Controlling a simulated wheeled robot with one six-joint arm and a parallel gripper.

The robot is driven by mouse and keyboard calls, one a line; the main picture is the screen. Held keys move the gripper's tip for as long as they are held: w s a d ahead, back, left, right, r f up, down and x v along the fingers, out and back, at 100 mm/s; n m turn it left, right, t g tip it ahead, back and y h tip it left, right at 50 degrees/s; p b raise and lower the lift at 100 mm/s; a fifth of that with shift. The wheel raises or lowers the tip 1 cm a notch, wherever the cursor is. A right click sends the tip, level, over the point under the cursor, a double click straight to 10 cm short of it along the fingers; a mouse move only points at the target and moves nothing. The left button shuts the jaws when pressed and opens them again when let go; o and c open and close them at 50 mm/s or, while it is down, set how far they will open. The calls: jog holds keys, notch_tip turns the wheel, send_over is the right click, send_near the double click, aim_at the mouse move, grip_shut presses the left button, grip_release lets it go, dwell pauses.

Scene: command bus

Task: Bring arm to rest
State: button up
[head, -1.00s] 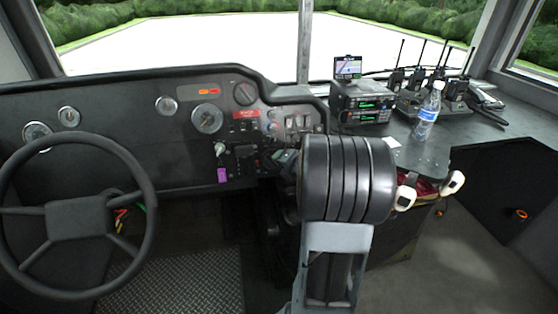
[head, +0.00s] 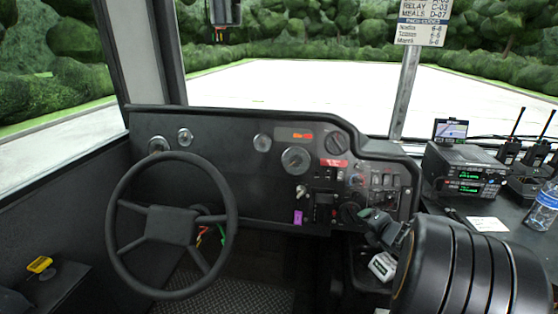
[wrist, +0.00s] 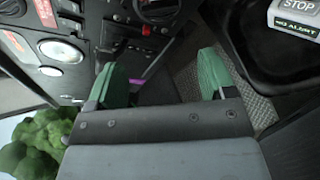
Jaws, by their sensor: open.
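My gripper (wrist: 160,72) shows in the wrist view as two green fingers held wide apart, with nothing between them. In the head view my black, ribbed arm fills the lower right, and my gripper (head: 376,226) shows small beside it, in front of the dashboard's right part. The dashboard (head: 228,195) lies beyond the fingers. The rest of my arm is cut off by the picture's edge.
A steering wheel (head: 172,225) stands at left. A white STOP box (wrist: 294,20) lies in a black tray near my gripper. Radios (head: 468,172), handsets (head: 508,152) and a water bottle (head: 543,205) stand on the right counter. A yellow device (head: 40,265) lies far left.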

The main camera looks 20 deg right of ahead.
jog(key=a+r+m+g+h+p, duration=0.1)
jog(key=a+r+m+h+p, duration=0.1)
jog(key=a+r+m+p, duration=0.35)
jog(key=a+r+m+g+h+p, duration=0.1)
jog(key=a+r+m+p, duration=0.1)
jog(key=r+m+p, duration=0.6)
jog(key=s+a+r+m+g+y+p, duration=0.2)
jog(key=s+a+r+m+g+p, duration=0.1)
jog(key=a, duration=0.6)
jog(key=s+a+r+m+g+y+p, duration=0.3)
jog(key=s+a+r+m+p, duration=0.2)
jog(key=s+a, duration=0.4)
jog(key=shift+s+v, duration=0.2)
jog(key=shift+v, duration=0.85)
jog(key=shift+f+m, duration=0.1)
jog(key=shift+m, duration=0.15)
